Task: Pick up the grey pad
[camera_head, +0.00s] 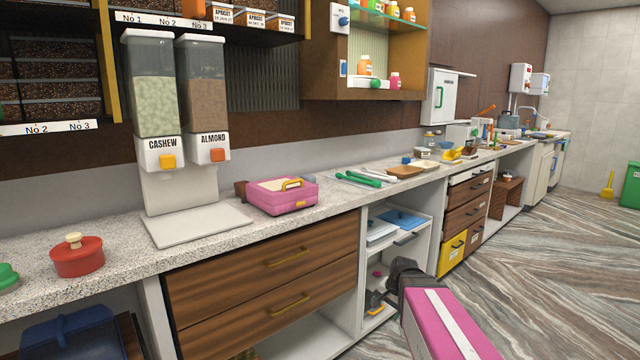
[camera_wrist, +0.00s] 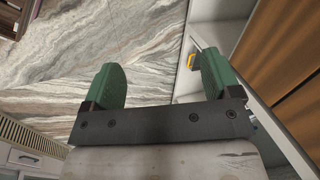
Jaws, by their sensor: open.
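I cannot pick out a grey pad for certain in either view. In the head view, a pale flat piece (camera_head: 381,231) lies beside a blue flat piece (camera_head: 405,221) on the upper shelf of the open bay under the counter. My gripper shows in the wrist view (camera_wrist: 160,82), its two green fingers wide apart with nothing between them. In the head view my pink arm comes in at the lower right, and its dark wrist is by the open bay; the fingers cannot be made out there.
The counter (camera_head: 335,187) carries a pink box (camera_head: 282,195), a red pot (camera_head: 77,255) and the cashew and almond dispensers (camera_head: 170,140). Wooden drawers (camera_head: 265,280) are left of the bay. A small yellow item (camera_wrist: 191,61) is near one finger. The marbled floor (camera_head: 540,260) is clear.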

